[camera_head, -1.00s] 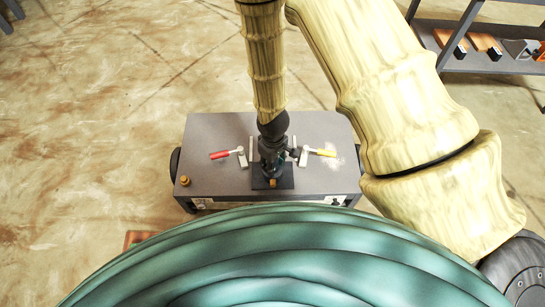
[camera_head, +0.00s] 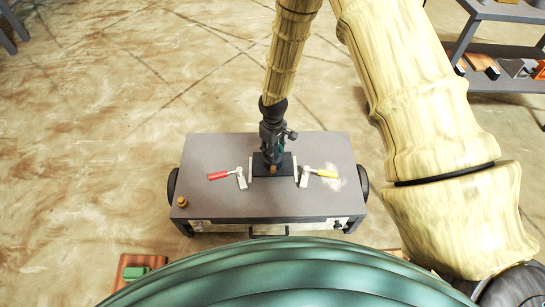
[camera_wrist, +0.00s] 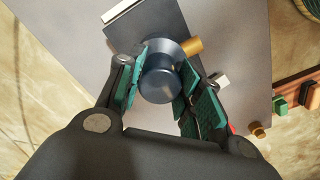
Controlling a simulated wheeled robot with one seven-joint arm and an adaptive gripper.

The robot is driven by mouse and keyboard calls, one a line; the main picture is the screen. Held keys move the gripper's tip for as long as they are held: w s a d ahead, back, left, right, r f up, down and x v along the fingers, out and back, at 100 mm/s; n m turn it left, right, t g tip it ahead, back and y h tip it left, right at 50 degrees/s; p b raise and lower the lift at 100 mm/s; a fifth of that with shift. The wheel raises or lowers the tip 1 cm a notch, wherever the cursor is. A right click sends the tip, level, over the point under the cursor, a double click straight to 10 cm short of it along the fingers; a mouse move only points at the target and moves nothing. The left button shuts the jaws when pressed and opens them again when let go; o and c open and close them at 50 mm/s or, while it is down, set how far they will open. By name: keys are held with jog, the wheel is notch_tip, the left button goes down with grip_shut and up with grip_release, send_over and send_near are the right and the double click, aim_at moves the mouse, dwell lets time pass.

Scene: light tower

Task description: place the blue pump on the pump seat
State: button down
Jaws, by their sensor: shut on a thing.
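The blue pump (camera_wrist: 160,84), a round blue-grey body with a brass stub (camera_wrist: 192,46), sits between the green pads of my gripper (camera_wrist: 162,92) in the wrist view. My gripper is shut on it. The dark plate that looks like the pump seat (camera_wrist: 150,30) lies right behind the pump. In the head view my gripper (camera_head: 272,150) is over this plate (camera_head: 287,165) on the grey cart top, and hides most of the pump. I cannot tell whether the pump's base touches the plate.
A red-handled clamp (camera_head: 220,176) and a yellow-handled clamp (camera_head: 322,173) flank the plate on the grey cart (camera_head: 225,200). A small brass knob (camera_head: 182,201) stands at its front left corner. A shelf (camera_head: 500,85) holds parts at the upper right.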

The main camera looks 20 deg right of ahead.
jog(key=shift+w+f+b, duration=0.15)
jog(key=shift+f+b, duration=0.5)
jog(key=shift+f, duration=1)
jog(key=shift+f, duration=0.1)
jog(key=c, duration=1)
grip_release()
jog(key=shift+o, duration=0.2)
notch_tip(320, 180, up, 12)
jog(key=p, duration=0.3)
